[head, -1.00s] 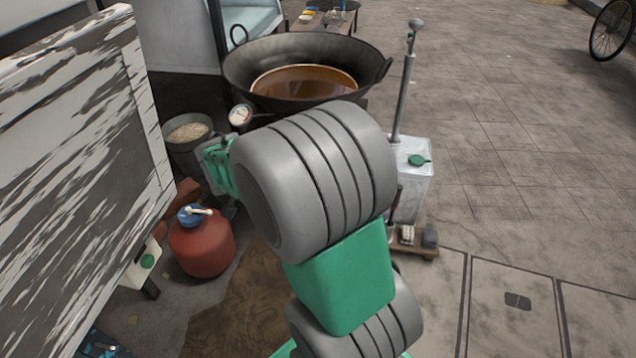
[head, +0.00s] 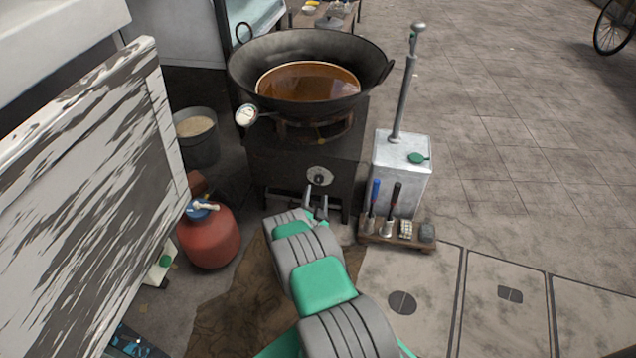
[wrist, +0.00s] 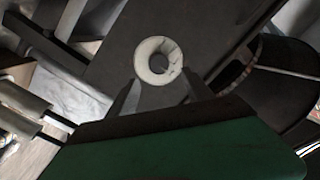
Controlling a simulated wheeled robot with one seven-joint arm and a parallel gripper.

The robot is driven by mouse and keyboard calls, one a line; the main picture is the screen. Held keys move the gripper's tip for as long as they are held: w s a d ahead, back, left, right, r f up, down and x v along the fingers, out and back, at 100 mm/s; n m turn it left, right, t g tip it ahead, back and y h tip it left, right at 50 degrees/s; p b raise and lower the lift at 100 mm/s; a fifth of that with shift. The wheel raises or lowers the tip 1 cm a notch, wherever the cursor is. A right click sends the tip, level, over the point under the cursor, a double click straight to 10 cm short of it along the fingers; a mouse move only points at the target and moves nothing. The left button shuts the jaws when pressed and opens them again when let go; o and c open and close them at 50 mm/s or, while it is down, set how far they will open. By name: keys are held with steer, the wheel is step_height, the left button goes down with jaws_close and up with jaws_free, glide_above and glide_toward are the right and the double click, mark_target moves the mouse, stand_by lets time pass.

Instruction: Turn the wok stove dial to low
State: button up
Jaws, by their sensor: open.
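The wok stove (head: 275,155) is a dark box under a large black wok (head: 245,80) holding brown liquid. Its dial (head: 319,177) is a pale round knob on the front face. In the wrist view the dial (wrist: 158,61) shows as a white ring with a dark centre, ahead of the fingers. My gripper (head: 318,200) is just in front of and slightly below the dial in the head view. In the wrist view my gripper (wrist: 165,95) is open, with one finger on each side below the dial. I cannot tell whether the fingers touch it.
A red gas cylinder (head: 208,238) stands left of my arm, and a grey bucket (head: 197,145) is behind it. A metal canister (head: 400,160) with a pump stands right of the stove, with a tool rack (head: 397,237) before it. A white streaked panel (head: 80,190) fills the left.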

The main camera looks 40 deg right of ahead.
mark_target(319, 180)
steer(key=b+x, duration=0.2)
steer(key=x, duration=0.4)
steer(key=shift+d+f, duration=0.1)
steer(key=shift+f, duration=0.05)
steer(key=shift+w+d, duration=0.25)
jaws_close()
